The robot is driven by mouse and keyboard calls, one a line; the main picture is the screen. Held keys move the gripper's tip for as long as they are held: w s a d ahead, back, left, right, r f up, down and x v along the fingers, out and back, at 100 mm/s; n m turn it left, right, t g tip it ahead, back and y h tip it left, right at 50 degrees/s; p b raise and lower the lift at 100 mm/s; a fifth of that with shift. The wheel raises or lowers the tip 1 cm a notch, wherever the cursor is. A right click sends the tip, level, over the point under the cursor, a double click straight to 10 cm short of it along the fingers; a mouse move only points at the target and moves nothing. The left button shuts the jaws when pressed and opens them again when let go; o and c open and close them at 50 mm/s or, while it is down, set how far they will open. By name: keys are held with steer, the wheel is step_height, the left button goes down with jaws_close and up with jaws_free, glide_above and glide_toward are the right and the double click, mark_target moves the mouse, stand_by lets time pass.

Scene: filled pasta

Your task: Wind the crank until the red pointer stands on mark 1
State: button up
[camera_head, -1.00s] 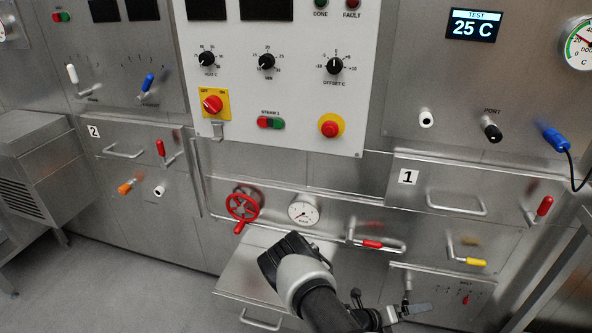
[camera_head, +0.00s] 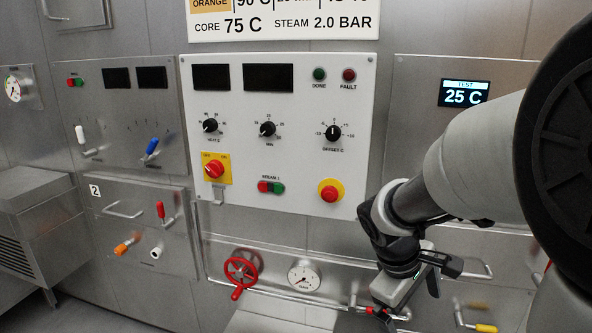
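The crank and the marked scale with the red pointer are not in view now; the low right panel that showed in the earlier view lies below the picture's edge. My gripper (camera_head: 392,309) is at the lower right of the head view, in front of the pipe with the red-handled lever (camera_head: 370,310). My arm comes in from the right. The fingers are small and partly hidden by my wrist, so I cannot tell whether they are open or shut.
A red handwheel (camera_head: 241,271) and a round gauge (camera_head: 304,276) are left of my gripper. The white control panel (camera_head: 300,160) with knobs and buttons is above. A yellow-tipped lever (camera_head: 484,328) sits at the lower right. My arm covers much of the right wall.

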steer(key=s+a+r+m+t+y, duration=0.4)
steer(key=s+a+r+m, duration=0.45)
steer(key=s+r, duration=0.3)
step_height(320, 180, up, 22)
steer(key=p, duration=2.3)
steer(key=shift+s+r+n, duration=0.25)
steer(key=shift+s+n, duration=0.05)
steer(key=shift+n, duration=0.05)
